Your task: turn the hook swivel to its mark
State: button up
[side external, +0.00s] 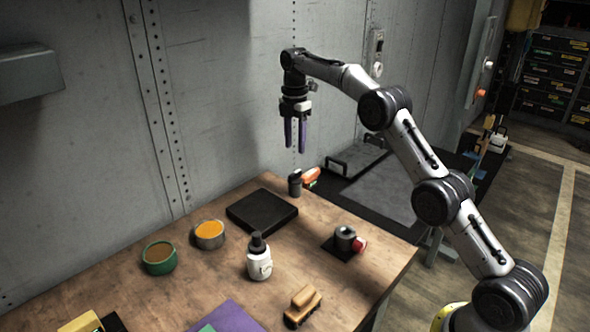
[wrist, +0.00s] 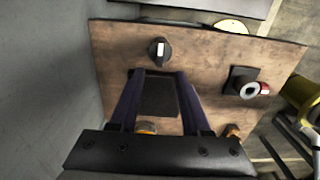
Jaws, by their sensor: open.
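The hook swivel is not clear to me by shape; it is most likely the grey round fitting (side external: 345,238) on a small black plate, with a red part at its right. My gripper (side external: 295,150) hangs pointing down, high above the table near the wall, open and empty. In the wrist view its purple fingers (wrist: 160,75) stand apart over a flat black pad (wrist: 159,98). The gripper is up and left of the fitting in the side view, well apart from it. No mark can be made out.
A white bottle (side external: 259,262), a brush (side external: 302,307), an orange-filled bowl (side external: 208,236) and a green bowl (side external: 159,258) stand on the wooden table (side external: 200,285). The riveted wall (side external: 225,110) rises behind.

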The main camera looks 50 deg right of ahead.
aim_at(295, 173)
notch_tip(295, 173, down, 9)
jog(key=shift+f, duration=0.1)
dwell(0.3)
grip_shut()
